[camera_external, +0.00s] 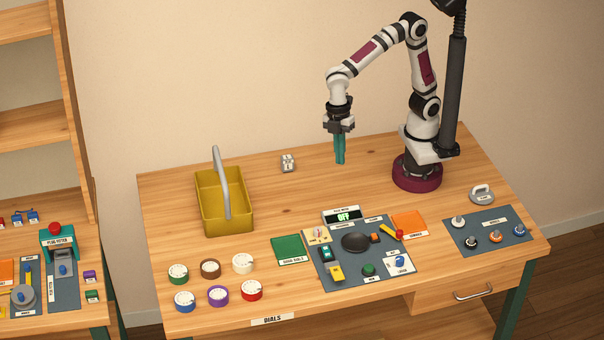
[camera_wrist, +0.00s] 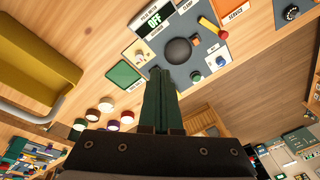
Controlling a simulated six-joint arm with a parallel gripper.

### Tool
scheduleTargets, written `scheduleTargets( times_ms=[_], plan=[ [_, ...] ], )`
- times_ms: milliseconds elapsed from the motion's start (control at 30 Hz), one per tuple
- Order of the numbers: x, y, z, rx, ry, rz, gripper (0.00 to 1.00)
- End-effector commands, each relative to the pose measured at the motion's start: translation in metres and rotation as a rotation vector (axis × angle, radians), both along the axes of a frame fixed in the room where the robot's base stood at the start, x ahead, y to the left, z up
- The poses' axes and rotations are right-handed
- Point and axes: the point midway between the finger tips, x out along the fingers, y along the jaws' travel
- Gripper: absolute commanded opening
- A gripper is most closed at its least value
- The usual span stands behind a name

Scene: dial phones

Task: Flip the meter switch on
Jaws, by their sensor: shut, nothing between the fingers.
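The meter (camera_external: 344,216) is a dark display at the back of a grey-blue panel (camera_external: 340,280), and it reads OFF. The reading also shows in the wrist view (camera_wrist: 153,22). A small toggle on a cream plate (camera_external: 318,235) sits at the panel's back left, just left of the meter; the plate shows in the wrist view (camera_wrist: 138,54). Its lever position is too small to tell. My gripper (camera_external: 340,162) is shut and empty, with teal fingers pointing down, raised above the table behind the panel. In the wrist view the fingers (camera_wrist: 160,75) cover part of the scene.
The panel also holds a black dome (camera_external: 356,242), a yellow lever with a red knob (camera_external: 392,231) and small coloured parts. A yellow basket (camera_external: 207,220) with a tall grey handle stands left. Several round dials (camera_external: 251,290) lie at the front left.

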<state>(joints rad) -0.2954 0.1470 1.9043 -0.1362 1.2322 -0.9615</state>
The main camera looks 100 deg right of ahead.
Motion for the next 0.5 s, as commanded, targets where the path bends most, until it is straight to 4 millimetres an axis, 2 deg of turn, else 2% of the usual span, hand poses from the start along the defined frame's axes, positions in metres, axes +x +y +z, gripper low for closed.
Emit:
scheduleTargets(
  times_ms=[33, 100, 200, 300, 500],
  plan=[
    [0.020, 0.023, -0.012, 0.002, -0.024, 0.158, 0.00],
    [0.044, 0.054, -0.027, 0.011, -0.069, 0.375, 0.00],
    [0.064, 0.087, -0.047, 0.018, -0.115, 0.596, 0.00],
    [0.072, 0.104, -0.058, 0.022, -0.141, 0.710, 0.00],
    [0.074, 0.108, -0.060, 0.024, -0.150, 0.743, 0.00]
  ],
)
